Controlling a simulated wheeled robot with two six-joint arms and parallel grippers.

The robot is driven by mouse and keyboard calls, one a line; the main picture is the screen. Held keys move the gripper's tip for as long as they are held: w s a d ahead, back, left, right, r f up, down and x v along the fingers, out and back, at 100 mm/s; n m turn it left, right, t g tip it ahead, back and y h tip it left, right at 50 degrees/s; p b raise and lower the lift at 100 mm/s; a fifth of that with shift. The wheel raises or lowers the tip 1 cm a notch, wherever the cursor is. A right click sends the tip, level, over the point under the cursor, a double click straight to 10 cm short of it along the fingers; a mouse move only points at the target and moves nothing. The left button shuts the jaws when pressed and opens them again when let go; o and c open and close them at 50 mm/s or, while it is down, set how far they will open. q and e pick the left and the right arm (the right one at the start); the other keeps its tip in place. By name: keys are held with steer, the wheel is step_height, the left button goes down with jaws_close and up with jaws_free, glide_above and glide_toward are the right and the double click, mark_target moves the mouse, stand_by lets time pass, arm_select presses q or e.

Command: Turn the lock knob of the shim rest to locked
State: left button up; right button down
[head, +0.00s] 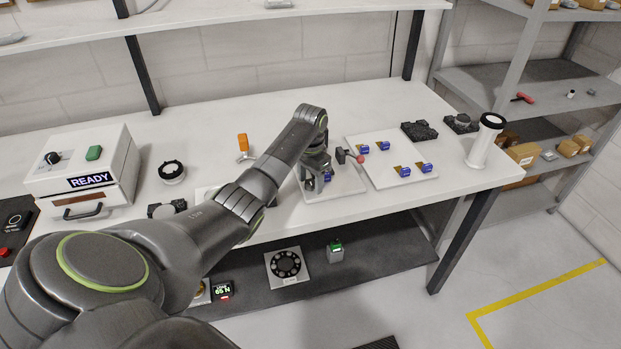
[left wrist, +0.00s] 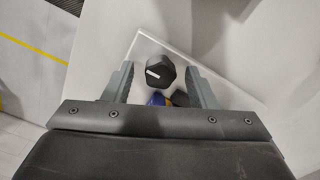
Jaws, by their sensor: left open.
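The black lock knob (left wrist: 160,72) with a white pointer line shows in the left wrist view on a white plate (left wrist: 143,46). The line lies nearly level across the picture, tilted slightly. The knob sits between the fingers of my left gripper (left wrist: 160,70), which is open, with a gap on both sides. In the head view my left gripper (head: 317,174) points down over a white base plate (head: 338,191) at the table's front; it hides the knob there. A blue and tan part (left wrist: 157,98) shows below the knob, partly hidden. My right gripper is not in view.
A lever with a red ball (head: 360,159) stands just right of my gripper. A white tray (head: 382,182) with several blue and tan parts lies beyond it. A white cylinder (head: 483,145) stands at the right table end. A READY box (head: 82,165) is at left.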

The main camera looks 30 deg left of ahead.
arm_select(q)
steer(key=shift+c, duration=0.3)
steer(key=c, duration=0.9)
